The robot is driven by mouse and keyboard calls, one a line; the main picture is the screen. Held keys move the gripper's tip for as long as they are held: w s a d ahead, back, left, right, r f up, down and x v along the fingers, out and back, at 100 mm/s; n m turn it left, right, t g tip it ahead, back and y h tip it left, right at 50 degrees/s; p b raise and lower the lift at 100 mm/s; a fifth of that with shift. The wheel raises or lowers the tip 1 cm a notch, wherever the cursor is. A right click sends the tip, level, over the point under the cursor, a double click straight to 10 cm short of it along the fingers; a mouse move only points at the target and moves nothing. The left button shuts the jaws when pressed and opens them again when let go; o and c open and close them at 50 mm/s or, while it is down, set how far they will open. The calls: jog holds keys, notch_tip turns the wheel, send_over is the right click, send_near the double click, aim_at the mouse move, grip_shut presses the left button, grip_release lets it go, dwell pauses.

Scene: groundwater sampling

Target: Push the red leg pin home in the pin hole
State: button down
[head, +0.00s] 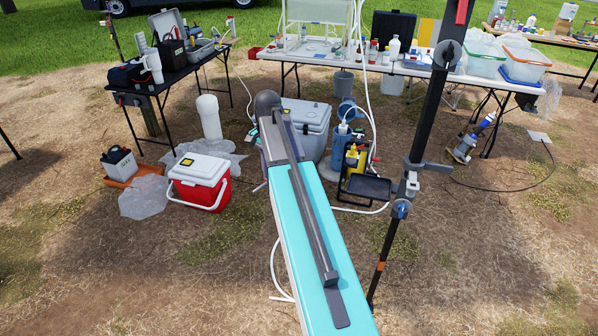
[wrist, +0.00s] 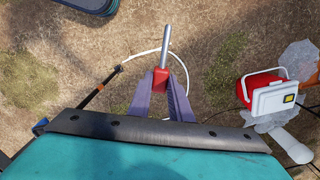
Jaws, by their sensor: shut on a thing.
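In the wrist view, my gripper (wrist: 162,88) has its two purple fingers closed on the red head of the leg pin (wrist: 160,76). The pin's grey shaft extends away from the fingers, over bare ground. A black leg with an orange band (wrist: 99,88) lies to the left, apart from the pin. In the head view, this leg's orange band (head: 381,266) shows below a grey and blue joint (head: 402,207), just right of my arm. I cannot make out the pin hole.
A red and white cooler (head: 199,181) stands on the ground to the left. A grey cooler (head: 306,122) and a yellow bottle (head: 357,160) stand beyond my arm. White hose (head: 275,265) lies on the ground. Crowded tables stand behind. The right foreground is clear.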

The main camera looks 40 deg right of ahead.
jog(key=w+a+f+n+b, duration=0.1)
jog(key=a+n, duration=0.3)
jog(key=a, duration=0.8)
jog(key=w+a+n+b, duration=0.2)
jog(key=a+n, duration=0.3)
jog(key=a, duration=0.8)
jog(key=shift+f+n, duration=0.3)
jog(key=shift+f, duration=0.05)
jog(key=shift+s+a, duration=0.1)
jog(key=shift+s, duration=0.05)
